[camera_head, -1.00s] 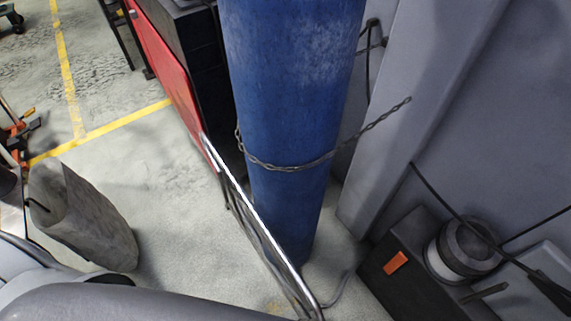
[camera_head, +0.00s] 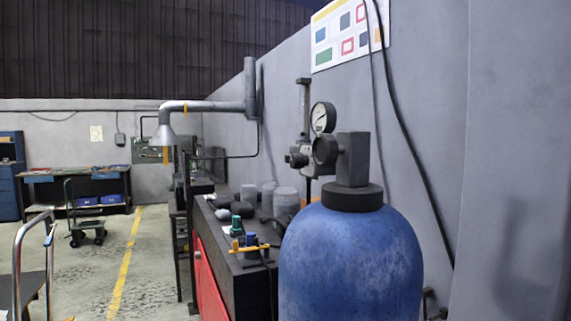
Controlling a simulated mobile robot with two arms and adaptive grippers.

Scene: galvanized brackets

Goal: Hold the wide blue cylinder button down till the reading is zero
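A large blue gas cylinder (camera_head: 350,265) stands upright at the front right, with a dark collar and a grey valve block (camera_head: 353,160) on top. A round white-faced gauge (camera_head: 322,118) sits beside the valve; its reading is too small to tell. On the black-topped red bench behind, a small blue cylinder shape (camera_head: 251,239) stands by a yellow-orange bar (camera_head: 249,249), with a small green one (camera_head: 237,226) just behind it. I cannot tell whether either is a button. Neither of my grippers is in view.
The red bench (camera_head: 208,284) runs along the wall, with several grey containers (camera_head: 286,198) on it. A fume extraction arm (camera_head: 205,106) hangs above. A cart (camera_head: 84,225) stands on the floor at left. The floor around the yellow line (camera_head: 125,270) is clear.

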